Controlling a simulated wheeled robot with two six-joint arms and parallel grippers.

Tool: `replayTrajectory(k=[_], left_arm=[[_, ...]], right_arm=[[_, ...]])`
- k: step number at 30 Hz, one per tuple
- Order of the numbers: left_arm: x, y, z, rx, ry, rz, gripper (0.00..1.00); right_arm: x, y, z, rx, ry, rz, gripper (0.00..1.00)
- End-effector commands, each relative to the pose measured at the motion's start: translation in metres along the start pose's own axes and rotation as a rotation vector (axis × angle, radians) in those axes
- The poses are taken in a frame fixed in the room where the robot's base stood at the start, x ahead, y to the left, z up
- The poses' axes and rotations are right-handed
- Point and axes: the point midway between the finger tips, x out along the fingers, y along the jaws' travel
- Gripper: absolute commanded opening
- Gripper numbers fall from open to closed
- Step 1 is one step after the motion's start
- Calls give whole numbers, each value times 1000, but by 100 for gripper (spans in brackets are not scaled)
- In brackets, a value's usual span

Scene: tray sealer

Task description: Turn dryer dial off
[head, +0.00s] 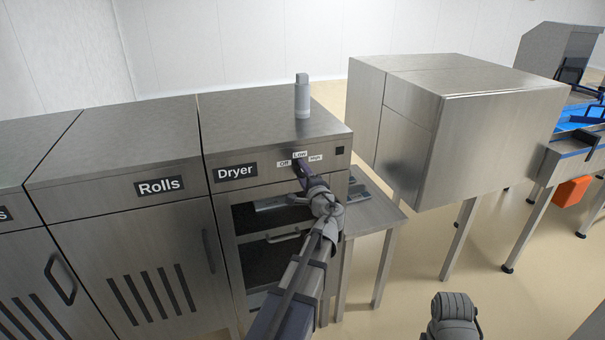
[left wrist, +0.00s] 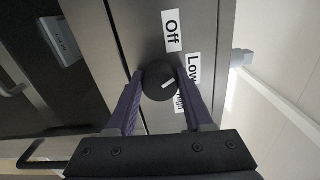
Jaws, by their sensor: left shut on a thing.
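The dryer (head: 262,180) is a steel cabinet with a black "Dryer" label. Its round black dial (left wrist: 157,82) has a white pointer mark and sits among the labels "Off" (left wrist: 172,31), "Low" (left wrist: 193,69) and "High", which is partly covered. The mark points roughly toward "Low". My left gripper (left wrist: 160,90) has one purple finger on each side of the dial and is shut on it. In the head view my left gripper (head: 301,167) reaches the front panel just below the labels and mostly hides the dial.
A grey cylinder (head: 302,97) stands on the dryer's top. Below the panel is an open bay with handles (head: 283,237). The "Rolls" cabinet (head: 130,215) adjoins on the left. A steel box on legs (head: 465,125) stands to the right, with open floor in front.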

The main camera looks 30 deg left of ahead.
Motion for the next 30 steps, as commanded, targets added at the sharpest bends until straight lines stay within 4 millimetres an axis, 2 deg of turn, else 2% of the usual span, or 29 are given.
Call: replayTrajectory(k=[15,30], left_arm=[[-1,2,0,-408,0,2,0],[-1,3,0,-545,0,2,0]], right_arm=[[2,0,0,0,0,0,50],[2,0,0,0,0,0,50]])
